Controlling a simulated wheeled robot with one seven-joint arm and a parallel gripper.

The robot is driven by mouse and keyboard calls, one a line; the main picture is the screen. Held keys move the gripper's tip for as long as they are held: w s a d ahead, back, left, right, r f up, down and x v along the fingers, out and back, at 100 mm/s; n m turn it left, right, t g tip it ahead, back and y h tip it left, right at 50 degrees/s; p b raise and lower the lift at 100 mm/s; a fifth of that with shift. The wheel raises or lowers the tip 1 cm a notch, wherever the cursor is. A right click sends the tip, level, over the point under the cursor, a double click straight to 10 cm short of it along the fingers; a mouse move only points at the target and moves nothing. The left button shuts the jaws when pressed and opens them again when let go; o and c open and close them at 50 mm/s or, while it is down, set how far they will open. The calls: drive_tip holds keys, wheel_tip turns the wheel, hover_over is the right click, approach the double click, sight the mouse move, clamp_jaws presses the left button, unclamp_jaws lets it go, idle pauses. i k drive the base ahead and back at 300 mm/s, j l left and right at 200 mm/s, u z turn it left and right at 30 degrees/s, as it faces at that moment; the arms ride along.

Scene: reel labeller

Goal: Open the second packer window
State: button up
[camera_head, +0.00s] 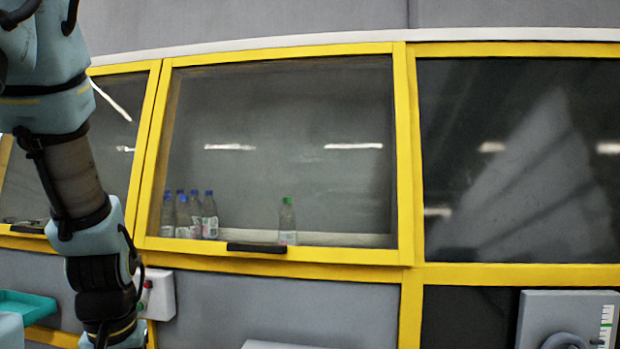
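A large window in a yellow frame (405,150) fills the middle of the head view. Its dark glass (300,110) is see-through, and a black handle (257,248) sits on its bottom rail. The window looks shut. To its left is another yellow-framed window (115,110), partly hidden by my arm, with a dark handle (30,228) low on it. To the right is a dark panel (510,150) in a yellow frame with no handle in view. My arm hangs at the left; its gripper is outside the picture.
Behind the middle glass stand several blue-capped bottles (209,216) and one green-capped bottle (287,220). Below are a small button box (160,296), a teal tray (25,305) and a grey box with a dial (570,325). The space before the middle window looks clear.

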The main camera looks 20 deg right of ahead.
sight(404, 256)
drive_tip(key=z, duration=0.95)
